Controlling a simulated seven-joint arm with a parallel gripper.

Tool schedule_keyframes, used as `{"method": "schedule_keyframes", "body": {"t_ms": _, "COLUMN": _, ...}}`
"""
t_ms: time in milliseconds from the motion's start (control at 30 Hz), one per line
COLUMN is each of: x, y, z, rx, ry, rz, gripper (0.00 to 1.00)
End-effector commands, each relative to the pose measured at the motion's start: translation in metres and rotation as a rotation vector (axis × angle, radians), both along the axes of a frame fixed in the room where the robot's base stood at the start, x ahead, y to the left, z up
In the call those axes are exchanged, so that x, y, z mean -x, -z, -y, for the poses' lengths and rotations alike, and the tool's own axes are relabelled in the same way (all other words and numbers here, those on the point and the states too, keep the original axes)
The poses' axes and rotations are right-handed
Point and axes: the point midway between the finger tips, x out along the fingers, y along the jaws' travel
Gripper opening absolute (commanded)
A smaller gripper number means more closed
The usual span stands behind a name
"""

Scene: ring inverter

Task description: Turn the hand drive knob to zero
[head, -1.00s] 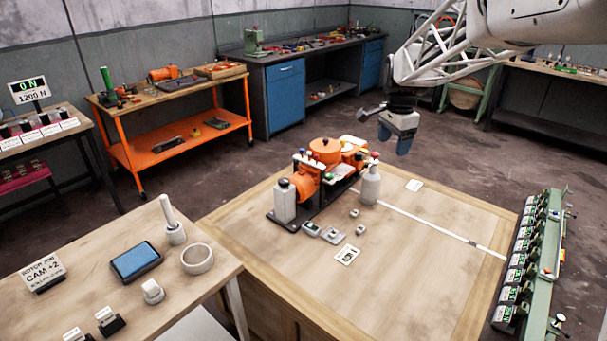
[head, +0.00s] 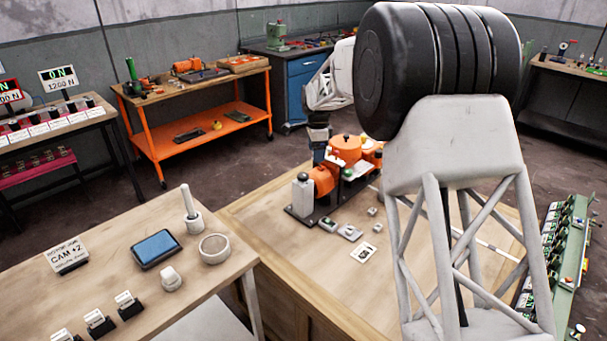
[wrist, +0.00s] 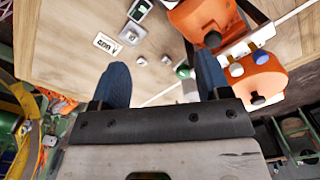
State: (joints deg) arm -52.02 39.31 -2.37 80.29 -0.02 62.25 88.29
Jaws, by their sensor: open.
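The orange ring inverter machine (head: 346,145) stands on the wooden table, partly hidden by my arm in the head view. A white post with a dark round top (head: 303,190) is at its left end. In the wrist view, an orange housing (wrist: 198,16) with a dark knob (wrist: 212,40) and an orange block (wrist: 258,77) with blue, white and dark knobs show. I cannot tell which is the hand drive knob. My gripper (wrist: 163,75) is open; its blue fingers are apart with no part clearly held. In the head view its wrist is behind the machine's left side.
A green rack (head: 560,240) runs along the right edge.

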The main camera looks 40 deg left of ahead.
Motion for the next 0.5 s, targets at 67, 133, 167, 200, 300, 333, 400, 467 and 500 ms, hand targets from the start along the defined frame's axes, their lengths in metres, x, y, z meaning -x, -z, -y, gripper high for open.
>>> {"method": "schedule_keyframes", "body": {"t_ms": 67, "x": 0.007, "y": 0.011, "z": -0.018, "rx": 0.002, "ry": 0.007, "rz": -0.002, "gripper": 0.70}}
{"method": "schedule_keyframes", "body": {"t_ms": 133, "x": 0.012, "y": 0.018, "z": -0.029, "rx": 0.005, "ry": 0.016, "rz": -0.004, "gripper": 0.70}}
{"method": "schedule_keyframes", "body": {"t_ms": 167, "x": 0.013, "y": 0.020, "z": -0.033, "rx": 0.006, "ry": 0.018, "rz": -0.004, "gripper": 0.70}}
{"method": "schedule_keyframes", "body": {"t_ms": 200, "x": 0.015, "y": 0.022, "z": -0.037, "rx": 0.005, "ry": 0.021, "rz": -0.005, "gripper": 0.70}}
{"method": "schedule_keyframes", "body": {"t_ms": 300, "x": 0.017, "y": 0.025, "z": -0.043, "rx": 0.005, "ry": 0.026, "rz": -0.005, "gripper": 0.70}}
{"method": "schedule_keyframes", "body": {"t_ms": 333, "x": 0.018, "y": 0.026, "z": -0.043, "rx": 0.006, "ry": 0.026, "rz": -0.006, "gripper": 0.70}}
{"method": "schedule_keyframes", "body": {"t_ms": 400, "x": 0.018, "y": 0.026, "z": -0.044, "rx": 0.006, "ry": 0.027, "rz": -0.006, "gripper": 0.70}}
{"method": "schedule_keyframes", "body": {"t_ms": 467, "x": 0.018, "y": 0.026, "z": -0.044, "rx": 0.006, "ry": 0.027, "rz": -0.006, "gripper": 0.70}}
{"method": "schedule_keyframes", "body": {"t_ms": 500, "x": 0.018, "y": 0.026, "z": -0.044, "rx": 0.006, "ry": 0.027, "rz": -0.006, "gripper": 0.70}}
